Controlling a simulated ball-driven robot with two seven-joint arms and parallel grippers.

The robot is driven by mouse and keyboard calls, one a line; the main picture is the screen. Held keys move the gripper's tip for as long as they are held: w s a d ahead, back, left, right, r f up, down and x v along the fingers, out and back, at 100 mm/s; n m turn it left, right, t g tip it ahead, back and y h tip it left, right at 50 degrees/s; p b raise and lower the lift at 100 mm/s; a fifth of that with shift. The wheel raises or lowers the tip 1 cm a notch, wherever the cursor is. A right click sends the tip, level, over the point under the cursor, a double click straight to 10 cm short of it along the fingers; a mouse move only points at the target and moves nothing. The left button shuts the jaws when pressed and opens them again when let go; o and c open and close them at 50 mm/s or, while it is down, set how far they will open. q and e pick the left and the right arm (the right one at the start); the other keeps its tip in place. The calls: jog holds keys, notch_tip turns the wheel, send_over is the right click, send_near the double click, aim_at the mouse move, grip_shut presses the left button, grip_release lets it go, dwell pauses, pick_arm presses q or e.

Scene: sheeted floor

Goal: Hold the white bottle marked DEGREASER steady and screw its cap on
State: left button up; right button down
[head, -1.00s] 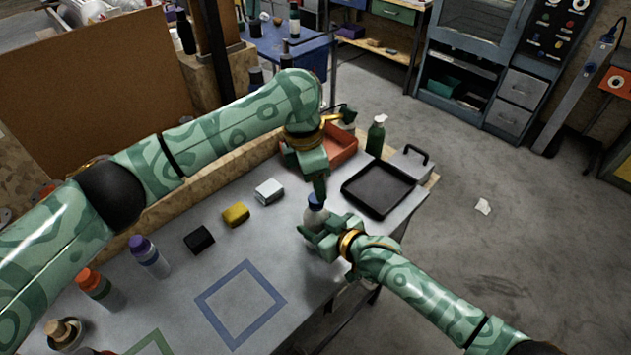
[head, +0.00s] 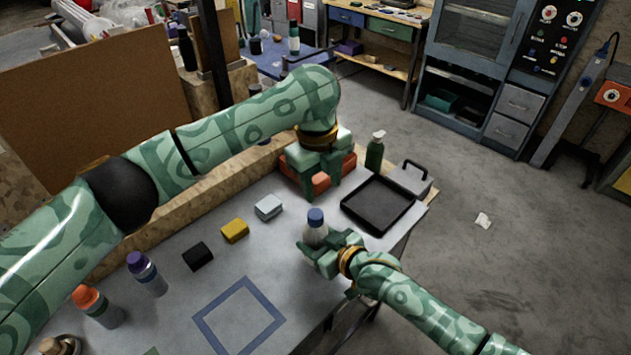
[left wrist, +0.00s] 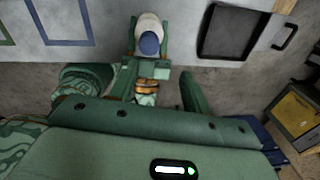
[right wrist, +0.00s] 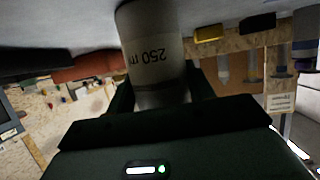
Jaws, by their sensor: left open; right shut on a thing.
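A white bottle (head: 314,238) with a blue cap (head: 315,217) on its top stands upright near the table's right front edge. My right gripper (head: 328,252) is shut around the bottle's body. In the right wrist view the bottle (right wrist: 154,50) shows upside-down "250 m…" print; the word DEGREASER is not readable. My left gripper (head: 322,186) is open and empty, apart from the cap and behind it in the head view. The left wrist view shows the cap (left wrist: 149,44) from above, beyond the open fingers. How tightly the cap sits cannot be told.
A black tray (head: 380,204), a green pump bottle (head: 375,152) and an orange bin (head: 290,181) are behind. White (head: 268,207), yellow (head: 235,231) and black (head: 198,256) blocks lie left. Purple-capped (head: 147,273) and orange-capped (head: 97,306) bottles stand farther left. A blue outlined square (head: 240,316) is empty.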

pick_arm(q)
jog(key=n, duration=0.9)
jog(key=shift+a+n, duration=0.1)
jog(key=shift+n, duration=0.3)
jog(key=n, duration=0.6)
jog(key=shift+s+a+y, duration=0.1)
jog(key=shift+y, duration=0.2)
jog(key=n, duration=0.3)
jog(key=shift+a, duration=0.1)
jog(key=n, duration=0.6)
jog(key=shift+a, duration=0.2)
jog(key=n, duration=0.5)
jog(key=shift+a, duration=0.1)
jog(key=n, duration=0.3)
